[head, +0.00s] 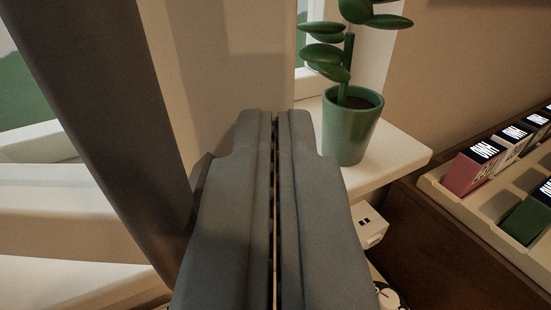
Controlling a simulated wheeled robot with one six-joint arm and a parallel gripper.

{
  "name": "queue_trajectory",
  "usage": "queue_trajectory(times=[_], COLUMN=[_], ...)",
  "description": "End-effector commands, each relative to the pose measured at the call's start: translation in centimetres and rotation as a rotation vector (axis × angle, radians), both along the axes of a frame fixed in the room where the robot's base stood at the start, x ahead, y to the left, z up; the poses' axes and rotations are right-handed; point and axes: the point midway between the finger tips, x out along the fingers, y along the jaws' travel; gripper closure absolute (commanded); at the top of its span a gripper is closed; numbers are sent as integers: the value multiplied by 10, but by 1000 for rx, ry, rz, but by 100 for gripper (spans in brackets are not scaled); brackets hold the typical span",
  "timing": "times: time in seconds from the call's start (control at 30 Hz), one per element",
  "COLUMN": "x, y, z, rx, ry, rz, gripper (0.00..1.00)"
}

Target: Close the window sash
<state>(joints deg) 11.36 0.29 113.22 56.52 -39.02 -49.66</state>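Pale window framing (70,185) fills the left side of the view, with green outdoors showing through the glass or opening above it. I cannot tell which part is the sash or how far it stands open. A broad cream upright (225,55) rises behind my fingertips, with another strip of window to its right. My gripper (275,112) points forward in the middle of the view. Its two grey fingers lie side by side with only a thin slit between them and nothing visible held. I cannot tell whether they touch the upright.
A dark grey slanted bar (110,110) crosses the left, close to the camera. A green potted plant (351,125) stands on the white sill (405,150) just right of my fingers. At right, a beige tray (480,215) of small boxes rests on a brown surface (430,250).

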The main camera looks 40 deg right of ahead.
Motion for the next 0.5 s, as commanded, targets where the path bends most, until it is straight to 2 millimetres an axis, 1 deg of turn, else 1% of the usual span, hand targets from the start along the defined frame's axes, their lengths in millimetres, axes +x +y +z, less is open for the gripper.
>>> queue_trajectory(times=[0.03,0.2,0.5], x=[7,35,82], y=[-10,-36,-74], z=[0,0,-2], rx=[-2,-1,2], ry=[1,1,10], rz=[13,75,129], gripper=[100,100,100])
